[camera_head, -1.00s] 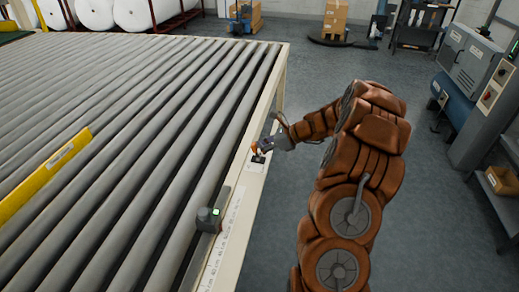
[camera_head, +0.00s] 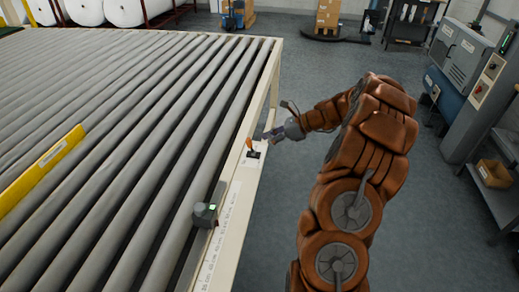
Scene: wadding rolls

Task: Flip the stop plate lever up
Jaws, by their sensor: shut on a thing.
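The stop plate lever (camera_head: 250,144) is a small orange handle on a dark base, set on the cream side rail of the roller table. It points upward, leaning slightly. My gripper (camera_head: 266,136) reaches in from the right, its fingertips at the lever's right side. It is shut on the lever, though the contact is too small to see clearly. The yellow stop plate (camera_head: 40,170) lies across the rollers at the left, with a pale label on it.
The roller table (camera_head: 130,170) fills the left. Open grey floor (camera_head: 420,230) lies right of my arm.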

